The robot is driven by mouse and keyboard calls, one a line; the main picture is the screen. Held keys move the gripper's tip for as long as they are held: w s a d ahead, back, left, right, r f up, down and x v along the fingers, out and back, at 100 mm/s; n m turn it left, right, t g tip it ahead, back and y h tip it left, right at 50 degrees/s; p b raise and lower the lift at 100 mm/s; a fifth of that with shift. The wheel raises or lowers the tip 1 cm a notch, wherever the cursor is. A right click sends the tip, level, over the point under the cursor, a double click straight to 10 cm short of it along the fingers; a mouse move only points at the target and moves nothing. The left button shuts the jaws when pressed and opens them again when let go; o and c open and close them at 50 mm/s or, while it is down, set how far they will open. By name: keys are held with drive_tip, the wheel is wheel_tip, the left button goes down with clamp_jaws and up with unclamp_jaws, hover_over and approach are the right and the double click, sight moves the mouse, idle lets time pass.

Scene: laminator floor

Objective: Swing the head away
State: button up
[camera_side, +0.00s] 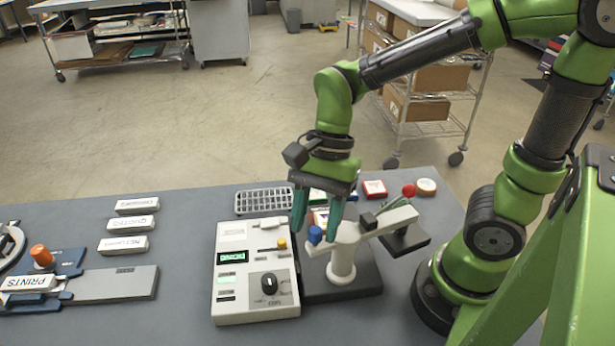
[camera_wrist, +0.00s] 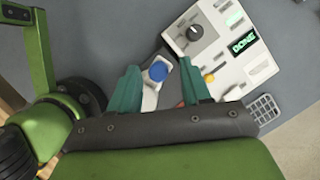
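The head is a pale swing arm (camera_side: 375,224) on a short white post (camera_side: 341,265) with a dark base (camera_side: 345,288). A blue knob (camera_side: 314,234) is on its left end, and a red ball (camera_side: 408,190) shows near its right end. My gripper (camera_side: 315,238) is open above the left end, its teal fingers on either side of the blue knob. In the wrist view the blue knob (camera_wrist: 157,71) shows between the spread fingers, with gaps on both sides. The fingers hide part of the head.
A white control box (camera_side: 254,272) stands just left of the head; its green display (camera_wrist: 242,43) seems to read "DONE". A grey rack (camera_side: 263,201) lies behind it. A red-and-white block (camera_side: 374,189) and a round piece (camera_side: 426,187) sit at the back right. Labelled blocks (camera_side: 124,245) lie left.

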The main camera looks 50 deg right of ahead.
drive_tip(key=v, duration=1.7)
drive_tip(key=shift+d+f, duration=0.1)
drive_tip(key=s+d+f+n+t+h, duration=0.1)
drive_tip(key=d+f+n+t+h, duration=0.1)
drive_tip(key=d+f+n+t, duration=0.2)
wheel_tip(320, 180, down, 4)
drive_tip(key=n+t, duration=0.4)
drive_tip(key=n, duration=0.3)
